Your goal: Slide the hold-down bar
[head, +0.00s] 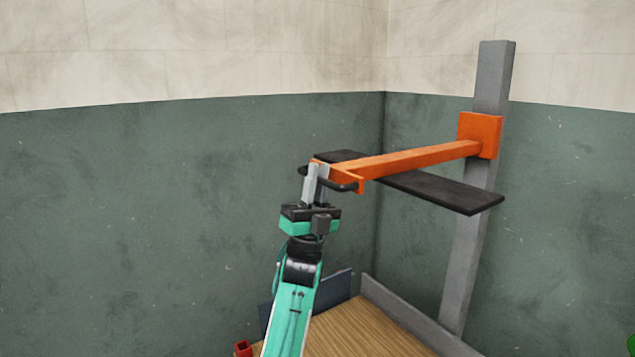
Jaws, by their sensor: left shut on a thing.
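The orange hold-down bar (420,158) runs from an orange sleeve (480,135) on an upright grey post (468,250) toward the left. A dark handle (340,185) sits at its near left end. My left gripper (316,178) reaches up from below and is shut on this handle. A dark flat plate (440,190) is at the level of the bar and just below it, partly hidden behind it. My right gripper is not in the view.
A wooden surface (355,332) lies below, with a grey edge rail (410,320) at its right. A blue panel (335,288) stands behind my left arm. A small red object (243,348) is at the bottom left. Walls meet in a corner behind.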

